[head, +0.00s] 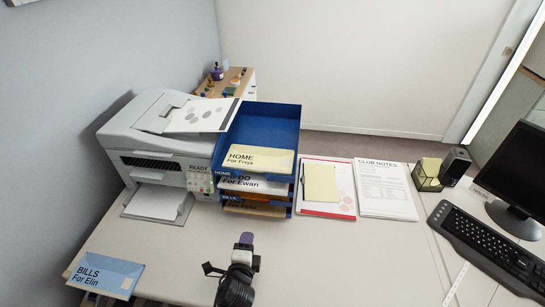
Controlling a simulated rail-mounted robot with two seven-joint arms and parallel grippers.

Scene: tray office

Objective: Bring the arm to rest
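My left gripper (246,240) is over the front middle of the desk, in front of the blue tray stack. It is seen from above and small; I cannot tell whether its fingers are open or shut. No held object shows at it. My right gripper is not in view. The blue tray stack (262,122) holds a yellow "HOME For Freya" envelope (258,159) in its top tray. Other envelopes and papers show in the lower trays.
A white printer (150,130) stands left of the trays. A blue "BILLS For Elin" envelope (105,275) lies at the desk's front left edge. Papers (385,190), a keyboard (490,240) and a monitor (522,175) are to the right. The desk's front middle (350,265) is clear.

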